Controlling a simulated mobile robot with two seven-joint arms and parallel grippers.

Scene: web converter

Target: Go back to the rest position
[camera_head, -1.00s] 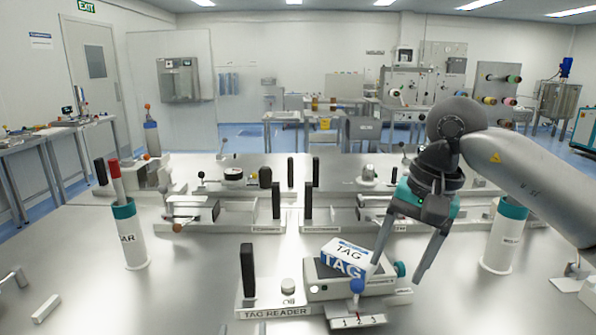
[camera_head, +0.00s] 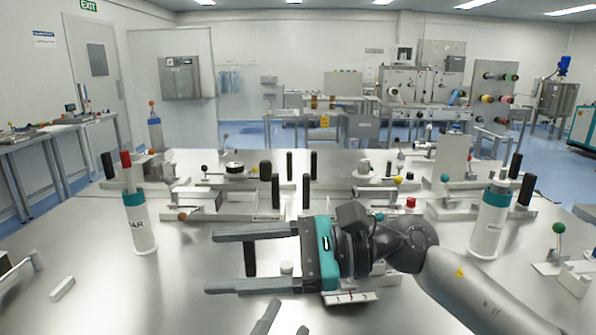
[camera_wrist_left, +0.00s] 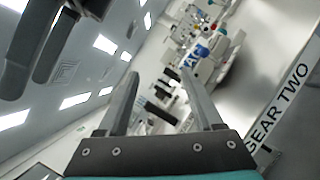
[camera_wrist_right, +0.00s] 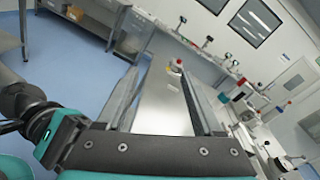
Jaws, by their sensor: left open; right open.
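My right gripper (camera_head: 210,262) reaches in from the right in the head view, over the front of the table, with both fingers pointing left. It is open and empty. It covers much of the tag reader; its black post (camera_head: 251,258) shows between the fingers, and part of its base (camera_head: 350,296) shows below. My left gripper (camera_head: 288,317) shows only as two fingertips at the bottom edge of the head view. In the left wrist view it is open and empty. The blue-and-white TAG box (camera_wrist_left: 195,56) stands beyond its fingers there. The box is hidden in the head view.
A white cylinder with a teal rim and a red-topped stick (camera_head: 139,222) stands at left, a similar cylinder (camera_head: 489,225) at right. Fixtures with black posts (camera_head: 276,190) line the table behind. The table's left front (camera_head: 110,300) is mostly clear, apart from a small metal bar (camera_head: 62,289).

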